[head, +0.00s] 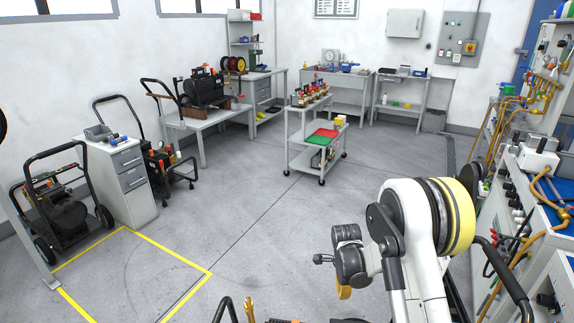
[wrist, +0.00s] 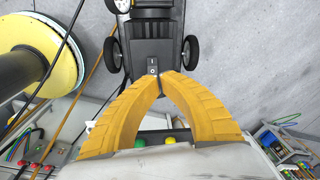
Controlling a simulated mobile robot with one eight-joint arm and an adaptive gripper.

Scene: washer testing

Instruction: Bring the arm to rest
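My gripper (wrist: 161,75) shows in the wrist view with its two ribbed yellow fingers curving inward. Their tips come together, with an arched empty gap behind them and nothing held. In the head view only a small yellow part of my gripper (head: 344,292) shows below the dark wrist, pointing down; the rest is hidden by the arm. My white arm with its black and yellow rings stands folded at the lower right of the head view.
In the wrist view a black wheeled machine (wrist: 152,45) lies beyond the fingertips. In the head view a bench with hoses (head: 540,215) stands close on the right. A grey cart (head: 300,152) with bottles stands mid-room.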

